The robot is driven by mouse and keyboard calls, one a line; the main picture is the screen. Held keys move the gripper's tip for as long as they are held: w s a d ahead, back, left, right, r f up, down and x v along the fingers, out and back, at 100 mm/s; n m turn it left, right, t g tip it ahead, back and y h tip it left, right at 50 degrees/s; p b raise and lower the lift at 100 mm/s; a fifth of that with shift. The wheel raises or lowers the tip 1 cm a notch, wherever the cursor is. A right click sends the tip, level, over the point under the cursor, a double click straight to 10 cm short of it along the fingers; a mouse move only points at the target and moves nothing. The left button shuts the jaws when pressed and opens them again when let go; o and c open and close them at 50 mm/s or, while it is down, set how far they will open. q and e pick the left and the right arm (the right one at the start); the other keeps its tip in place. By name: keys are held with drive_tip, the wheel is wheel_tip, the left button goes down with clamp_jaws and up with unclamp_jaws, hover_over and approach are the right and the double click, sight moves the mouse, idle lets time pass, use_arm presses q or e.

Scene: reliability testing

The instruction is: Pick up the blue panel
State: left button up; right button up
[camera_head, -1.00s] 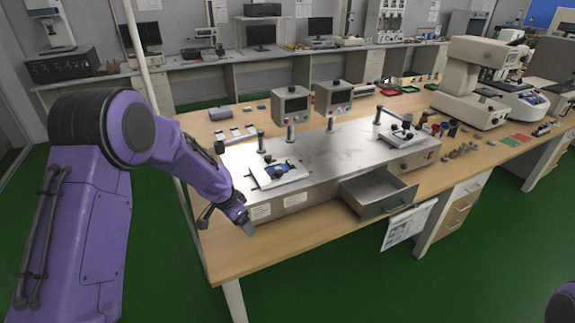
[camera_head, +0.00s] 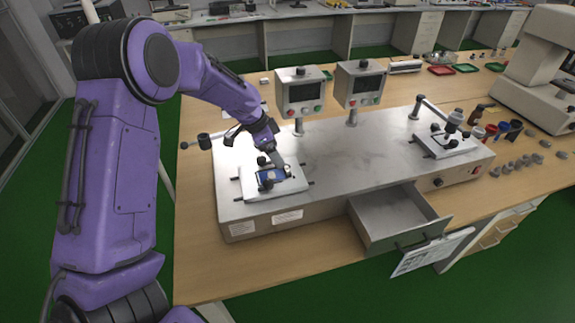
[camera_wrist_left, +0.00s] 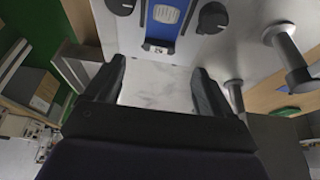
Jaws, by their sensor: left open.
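The blue panel (camera_head: 271,176) lies on a white fixture plate (camera_head: 290,187) at the left end of the metal test bench. In the left wrist view the blue panel (camera_wrist_left: 165,20) shows at the top, between two black knobs, cut off by the picture's edge. My left gripper (camera_head: 273,160) is just above and behind the panel in the head view. In the wrist view its two black fingers (camera_wrist_left: 157,85) are spread apart with nothing between them, pointing towards the panel's near end. I cannot tell whether they touch the fixture. My right gripper is not in view.
The metal bench (camera_head: 350,155) carries two display boxes (camera_head: 300,92) on posts and a second fixture (camera_head: 447,140) at the right. A drawer (camera_head: 395,220) stands open at the front. Small cups and parts lie on the table's right side.

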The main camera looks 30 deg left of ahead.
sight(285, 170)
use_arm(q)
drive_tip(key=shift+s+d+f+p, duration=0.2)
drive_tip(key=shift+d+f+p, duration=0.1)
drive_tip(key=shift+f, duration=0.25)
drive_tip(key=shift+s+d+f+p, duration=0.2)
drive_tip(key=shift+d+f, duration=0.05)
drive_tip(key=shift+f, duration=0.25)
drive_tip(key=w+f, duration=0.1)
drive_tip(key=w+f+p, duration=0.1)
drive_tip(key=f, duration=0.1)
drive_tip(key=w+f+p, duration=0.1)
drive_tip(key=shift+d+f, duration=0.15)
drive_tip(key=shift+d, duration=0.25)
drive_tip(key=shift+w+f, duration=0.1)
drive_tip(key=shift+f, duration=0.3)
drive_tip(key=shift+s+r, duration=0.15)
drive_tip(key=shift+s, duration=0.2)
drive_tip(key=c, duration=1.1)
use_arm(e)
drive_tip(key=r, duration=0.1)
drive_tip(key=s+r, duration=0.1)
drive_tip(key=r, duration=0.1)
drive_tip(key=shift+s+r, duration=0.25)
